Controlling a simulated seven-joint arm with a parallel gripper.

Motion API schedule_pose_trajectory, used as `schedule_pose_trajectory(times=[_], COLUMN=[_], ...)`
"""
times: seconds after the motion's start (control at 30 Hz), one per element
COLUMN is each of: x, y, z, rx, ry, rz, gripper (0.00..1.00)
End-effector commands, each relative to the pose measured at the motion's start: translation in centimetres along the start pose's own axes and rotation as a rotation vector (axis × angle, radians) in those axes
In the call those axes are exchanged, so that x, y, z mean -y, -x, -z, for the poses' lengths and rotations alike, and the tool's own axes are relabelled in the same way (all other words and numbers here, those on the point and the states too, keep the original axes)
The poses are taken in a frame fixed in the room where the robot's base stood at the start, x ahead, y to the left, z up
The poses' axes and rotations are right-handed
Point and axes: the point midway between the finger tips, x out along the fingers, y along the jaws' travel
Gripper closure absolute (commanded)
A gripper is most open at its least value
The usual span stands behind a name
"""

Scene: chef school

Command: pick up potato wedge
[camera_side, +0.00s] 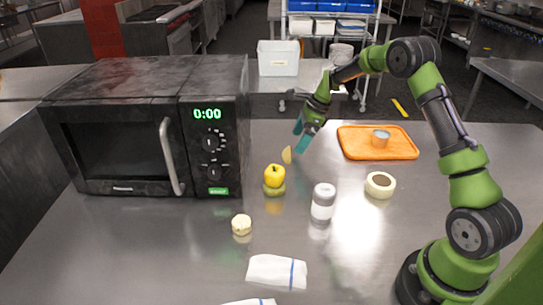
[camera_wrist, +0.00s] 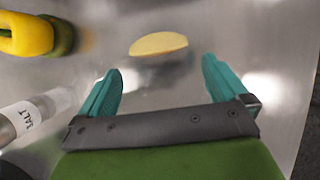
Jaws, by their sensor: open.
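The potato wedge (camera_side: 287,155) is a pale yellow, curved piece near the middle of the steel table, just right of the microwave. In the wrist view the wedge (camera_wrist: 159,44) lies ahead of the open fingers, within the span between them and beyond their tips. My gripper (camera_side: 301,142) is green with teal fingers and points down just above and to the right of the wedge in the side view. In the wrist view my gripper (camera_wrist: 162,72) is open with nothing between its fingers.
The microwave (camera_side: 130,130) stands left.

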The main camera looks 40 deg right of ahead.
Motion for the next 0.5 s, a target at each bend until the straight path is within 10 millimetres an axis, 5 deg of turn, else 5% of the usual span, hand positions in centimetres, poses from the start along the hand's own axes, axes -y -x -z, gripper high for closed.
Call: schedule_pose_trajectory(times=[0.3, 0.5], x=[-0.2, -0.2], y=[-4.4, -5.0], z=[-0.7, -0.8], rx=[0.000, 0.001], ry=[0.001, 0.000], rz=[-0.004, -0.002], gripper=[0.00, 0.00])
